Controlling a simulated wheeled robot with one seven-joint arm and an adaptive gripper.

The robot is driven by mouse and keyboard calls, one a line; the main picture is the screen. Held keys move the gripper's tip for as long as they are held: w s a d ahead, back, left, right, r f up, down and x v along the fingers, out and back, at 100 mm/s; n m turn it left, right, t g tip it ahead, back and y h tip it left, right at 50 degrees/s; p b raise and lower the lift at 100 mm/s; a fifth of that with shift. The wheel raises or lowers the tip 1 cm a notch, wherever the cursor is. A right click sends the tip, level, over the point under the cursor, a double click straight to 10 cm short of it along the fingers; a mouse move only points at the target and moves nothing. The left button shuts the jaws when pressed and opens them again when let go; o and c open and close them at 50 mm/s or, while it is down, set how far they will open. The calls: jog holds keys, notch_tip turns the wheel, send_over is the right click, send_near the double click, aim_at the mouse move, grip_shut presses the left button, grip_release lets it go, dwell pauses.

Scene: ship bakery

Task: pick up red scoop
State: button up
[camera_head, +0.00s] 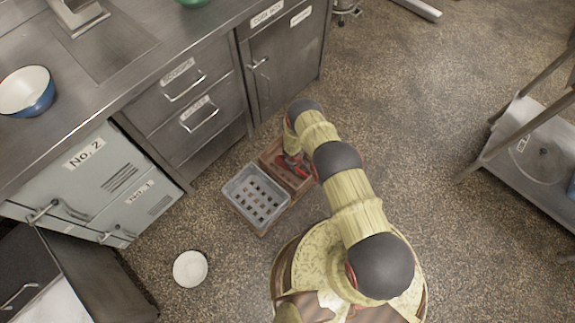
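A red item that looks like the scoop (293,162) lies in or on a brown wooden crate (303,185) on the floor, in front of the metal cabinets. My arm reaches up from the bottom of the view and bends down at its far end. My gripper (291,155) is low at the crate, right at the red item. The wrist and the arm hide part of the item and of the crate. The fingers are too small and too covered to show whether they are open or touch the item.
A grey plastic basket (232,199) stands against the left of the crate. A white bowl (190,268) lies on the floor. Cabinets and a counter with a blue bowl (27,91) border the left. A metal table (535,135) stands at right. The floor between is clear.

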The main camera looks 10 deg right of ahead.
aim_at(297, 169)
notch_tip(297, 169, down, 3)
jog(key=shift+w+d+r+b, duration=0.15)
jog(key=shift+r+b, duration=0.05)
jog(key=shift+b, duration=0.55)
notch_tip(297, 169, down, 4)
jog(key=b, duration=0.3)
jog(key=shift+w+r, duration=0.1)
jog(key=shift+r, duration=0.1)
jog(key=shift+w+d+f+b, duration=0.1)
jog(key=shift+w+f+b, duration=0.05)
jog(key=shift+f+b, duration=0.45)
jog(key=shift+c, duration=0.7)
jog(key=c, duration=0.8)
grip_shut()
